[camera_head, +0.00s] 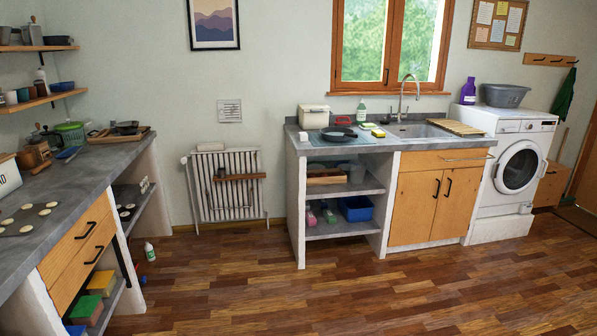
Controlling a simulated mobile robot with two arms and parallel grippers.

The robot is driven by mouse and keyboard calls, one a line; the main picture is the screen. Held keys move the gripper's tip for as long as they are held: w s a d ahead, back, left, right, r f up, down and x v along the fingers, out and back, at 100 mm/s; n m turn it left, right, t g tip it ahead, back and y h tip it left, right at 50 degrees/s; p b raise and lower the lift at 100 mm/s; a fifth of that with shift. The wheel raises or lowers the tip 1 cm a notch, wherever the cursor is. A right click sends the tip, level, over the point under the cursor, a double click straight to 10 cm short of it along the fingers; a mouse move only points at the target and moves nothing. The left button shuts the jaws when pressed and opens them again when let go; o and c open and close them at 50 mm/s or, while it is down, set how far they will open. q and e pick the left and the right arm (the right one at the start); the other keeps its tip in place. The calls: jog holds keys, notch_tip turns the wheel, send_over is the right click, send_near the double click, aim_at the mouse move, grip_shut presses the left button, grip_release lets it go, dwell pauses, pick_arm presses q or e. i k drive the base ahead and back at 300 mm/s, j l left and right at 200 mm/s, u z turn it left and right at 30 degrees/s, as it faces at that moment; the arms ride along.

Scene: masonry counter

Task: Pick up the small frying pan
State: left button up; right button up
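A dark round frying pan (338,134) rests on a bluish mat at the left end of the sink counter (302,146), by the far wall. Another dark pan-like vessel (127,128) is on a wooden tray (104,138) at the far end of the left counter. A dark shallow pan (58,41) also sits on the upper wall shelf at the left. I cannot tell from their sizes which one is the small frying pan. Neither of my grippers is in view.
The left counter (75,185) holds a baking tray, a bread bin and jars. A white radiator (228,192) stands on the back wall. A washing machine (517,172) is right of the sink. A bottle (150,252) stands on the floor. The wooden floor (330,295) is otherwise mostly clear.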

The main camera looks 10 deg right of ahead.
aim_at(335, 133)
jog(key=i+l+z, duration=0.35)
jog(key=i, duration=0.15)
jog(key=i+l+z, duration=0.15)
jog(key=i+z, duration=0.15)
jog(key=i, duration=0.25)
jog(key=i+z, duration=0.35)
jog(key=i, duration=0.2)
